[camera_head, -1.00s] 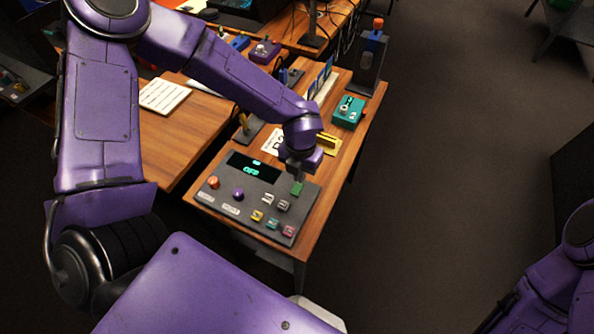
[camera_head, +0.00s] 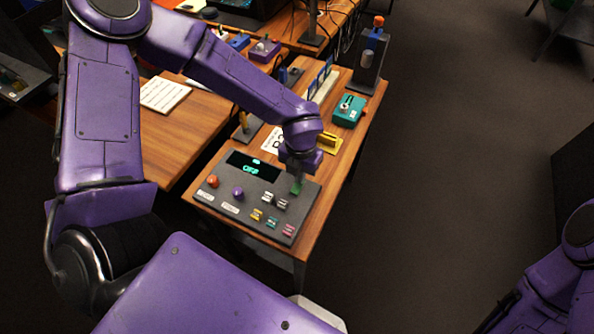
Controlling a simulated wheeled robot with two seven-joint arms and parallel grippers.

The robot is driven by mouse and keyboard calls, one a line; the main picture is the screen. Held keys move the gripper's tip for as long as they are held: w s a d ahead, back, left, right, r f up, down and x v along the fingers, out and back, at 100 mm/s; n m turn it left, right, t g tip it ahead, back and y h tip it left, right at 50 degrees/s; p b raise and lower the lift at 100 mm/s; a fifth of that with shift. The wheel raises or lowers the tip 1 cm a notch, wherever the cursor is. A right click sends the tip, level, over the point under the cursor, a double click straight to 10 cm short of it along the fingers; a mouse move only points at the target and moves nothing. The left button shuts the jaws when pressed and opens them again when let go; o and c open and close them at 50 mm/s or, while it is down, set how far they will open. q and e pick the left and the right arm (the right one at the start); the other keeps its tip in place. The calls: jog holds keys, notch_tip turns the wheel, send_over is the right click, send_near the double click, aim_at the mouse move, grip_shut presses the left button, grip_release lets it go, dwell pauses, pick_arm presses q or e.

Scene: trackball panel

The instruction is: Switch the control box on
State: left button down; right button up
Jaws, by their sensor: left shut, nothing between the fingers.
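The control box (camera_head: 232,212) is a dark grey sloped panel on the wooden table. Its small black display (camera_head: 253,167) shows cyan text that looks like "OFF". It carries an orange knob (camera_head: 213,181), a purple trackball (camera_head: 238,193), several small coloured switches (camera_head: 272,223) and a green switch (camera_head: 296,187) at the upper right. My left gripper (camera_head: 298,181) is shut and empty, pointing down at the green switch. It partly hides that switch, and I cannot tell whether they touch. My right gripper is not visible; only part of my right arm shows at the lower right.
A teal box (camera_head: 349,108) and a yellow block (camera_head: 329,142) stand behind the panel. A dark stand with an orange top (camera_head: 369,58) is at the table's far right corner. A white keyboard-like sheet (camera_head: 164,95) lies to the left. Open floor is on the right.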

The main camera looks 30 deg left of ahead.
pick_arm(q)
jog(key=shift+f+b, duration=0.35)
jog(key=shift+f, duration=0.2)
jog(key=shift+r, duration=0.1)
notch_tip(320, 180, up, 7)
jog(key=p, duration=0.7)
dwell(0.3)
